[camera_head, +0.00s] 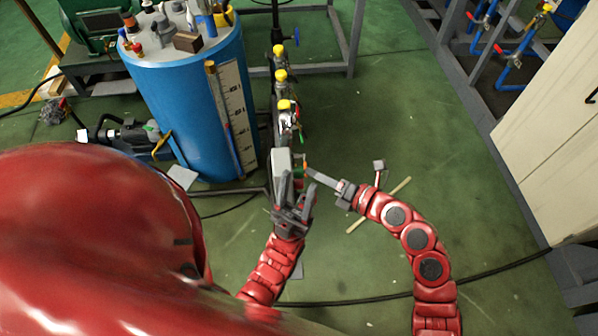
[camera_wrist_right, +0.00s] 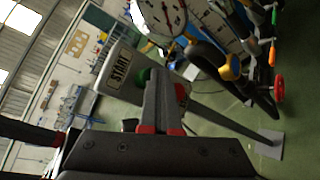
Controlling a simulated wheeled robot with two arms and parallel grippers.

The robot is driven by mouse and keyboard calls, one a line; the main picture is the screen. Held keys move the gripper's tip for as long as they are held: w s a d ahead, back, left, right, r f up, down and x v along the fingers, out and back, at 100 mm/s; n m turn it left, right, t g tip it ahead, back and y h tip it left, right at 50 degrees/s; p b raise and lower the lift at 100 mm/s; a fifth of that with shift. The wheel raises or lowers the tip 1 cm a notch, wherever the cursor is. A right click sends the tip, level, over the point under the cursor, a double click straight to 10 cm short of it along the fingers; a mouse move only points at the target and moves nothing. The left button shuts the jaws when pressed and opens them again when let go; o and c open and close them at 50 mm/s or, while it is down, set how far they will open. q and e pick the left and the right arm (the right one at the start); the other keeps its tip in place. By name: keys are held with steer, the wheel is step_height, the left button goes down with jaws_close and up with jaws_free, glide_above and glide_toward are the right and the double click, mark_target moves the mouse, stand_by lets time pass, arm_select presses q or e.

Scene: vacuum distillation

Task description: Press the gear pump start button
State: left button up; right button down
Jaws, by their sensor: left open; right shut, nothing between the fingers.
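The start button box is a grey box (camera_head: 282,162) on a stand, near the middle of the head view. In the right wrist view the box (camera_wrist_right: 119,69) carries a START label, with a round green button (camera_wrist_right: 143,76) on its side. My right gripper (camera_head: 311,173) is shut and empty, its fingertips at the box's right side. In the right wrist view its fingers (camera_wrist_right: 160,88) overlap part of the green button; I cannot tell whether they touch it. My left gripper (camera_head: 295,192) is open, close to the lower end of the box, and partly hides it.
A blue tank (camera_head: 190,95) stands left of the box. Several valves with yellow caps (camera_head: 281,76) line the pipe behind it. A pale cabinet (camera_head: 550,140) stands at the right. A black cable (camera_head: 370,300) crosses the green floor, which is mostly clear on the right.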

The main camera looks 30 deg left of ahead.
steer(key=shift+w+d, duration=0.25)
steer(key=shift+d, duration=0.1)
steer(key=w+d+b, duration=0.2)
steer(key=w+d, duration=0.1)
steer(key=d, duration=0.2)
steer(key=shift+w, duration=0.2)
steer(key=shift+s, duration=0.1)
stand_by(0.8)
